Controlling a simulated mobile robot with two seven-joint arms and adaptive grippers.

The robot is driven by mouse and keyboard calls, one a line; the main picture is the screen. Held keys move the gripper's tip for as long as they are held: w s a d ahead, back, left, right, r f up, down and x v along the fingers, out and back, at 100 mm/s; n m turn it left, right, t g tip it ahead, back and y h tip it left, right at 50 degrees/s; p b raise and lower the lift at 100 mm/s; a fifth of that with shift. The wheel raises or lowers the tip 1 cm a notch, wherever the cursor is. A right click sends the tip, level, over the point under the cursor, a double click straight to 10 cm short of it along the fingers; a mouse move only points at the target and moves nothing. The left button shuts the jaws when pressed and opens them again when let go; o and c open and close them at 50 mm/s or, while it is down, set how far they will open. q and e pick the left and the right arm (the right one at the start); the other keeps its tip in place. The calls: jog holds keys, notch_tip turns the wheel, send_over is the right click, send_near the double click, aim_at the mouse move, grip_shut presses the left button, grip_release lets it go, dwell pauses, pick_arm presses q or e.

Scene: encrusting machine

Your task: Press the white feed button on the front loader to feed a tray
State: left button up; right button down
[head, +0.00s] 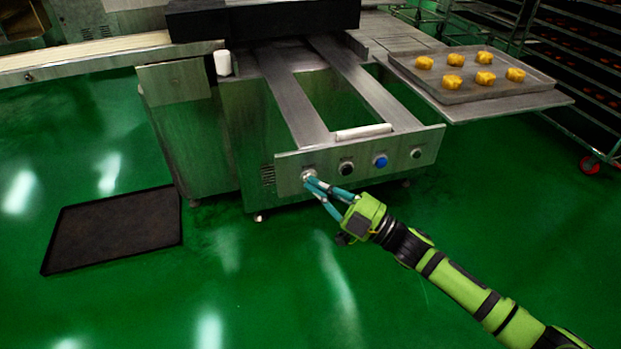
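The front loader's metal panel (400,167) faces me with a row of round buttons. The leftmost button, pale or white (308,174), is partly hidden by my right gripper (309,182). To its right are a black button (346,168), a blue button (380,160) and a pale grey button (416,153). My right gripper's teal fingers converge at the tips, shut with nothing visible between them. The tips are at the leftmost button and seem to touch it; I cannot tell whether it is pressed in. My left gripper is out of view.
A tray (440,91) with several yellow pieces rests on the shelf at the right. The loader's rails (290,100) are empty, with a white bar (362,131) across their front. A black tray or mat (115,230) lies on the green floor at left. A rack (590,70) stands back right.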

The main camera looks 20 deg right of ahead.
jog(key=shift+s, duration=0.1)
dwell(0.3)
jog(key=shift+s+p, duration=0.55)
jog(key=shift+s, duration=0.15)
